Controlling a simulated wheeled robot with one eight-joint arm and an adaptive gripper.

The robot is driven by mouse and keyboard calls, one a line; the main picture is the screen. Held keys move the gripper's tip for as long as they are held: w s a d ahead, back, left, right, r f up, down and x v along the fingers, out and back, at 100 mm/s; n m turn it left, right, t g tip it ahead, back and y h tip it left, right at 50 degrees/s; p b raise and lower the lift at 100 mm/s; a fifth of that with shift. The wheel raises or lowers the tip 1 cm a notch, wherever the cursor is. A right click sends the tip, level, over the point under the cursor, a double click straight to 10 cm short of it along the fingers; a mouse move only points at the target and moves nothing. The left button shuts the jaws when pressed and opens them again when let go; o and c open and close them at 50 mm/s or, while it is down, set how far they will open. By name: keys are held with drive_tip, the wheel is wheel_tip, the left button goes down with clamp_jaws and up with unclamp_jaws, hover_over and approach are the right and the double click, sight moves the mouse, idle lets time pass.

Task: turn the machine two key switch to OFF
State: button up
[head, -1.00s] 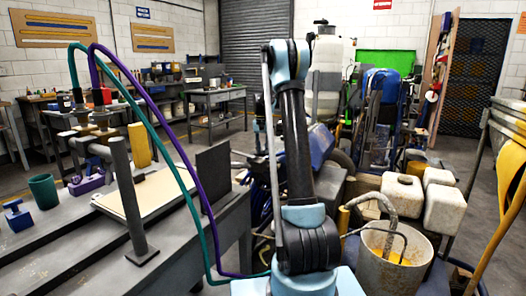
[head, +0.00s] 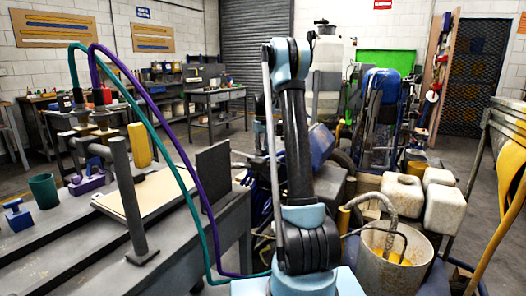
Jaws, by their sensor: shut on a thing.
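My arm rises through the middle of the head view and its far part runs away behind its own upper joint. My gripper is hidden from this camera. Behind the arm stand a machine with a tall white tank (head: 327,70) and a machine with a blue body (head: 381,88). I cannot tell which of them is machine two. No key switch or OFF mark can be made out.
A grey bench (head: 185,262) at the left holds a post stand, a teal cup (head: 43,187) and a blue clamp (head: 18,214). Teal and purple hoses arch over it. A dirty bucket (head: 390,255) and white jugs (head: 445,209) crowd the right. Open floor lies at back left.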

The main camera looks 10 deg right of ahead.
idle(0.6)
drive_tip(key=o, duration=1.1)
drive_tip(key=shift+r, duration=0.1)
drive_tip(key=r, duration=1.1)
drive_tip(key=shift+a+r, duration=0.2)
drive_tip(key=shift+r, duration=0.15)
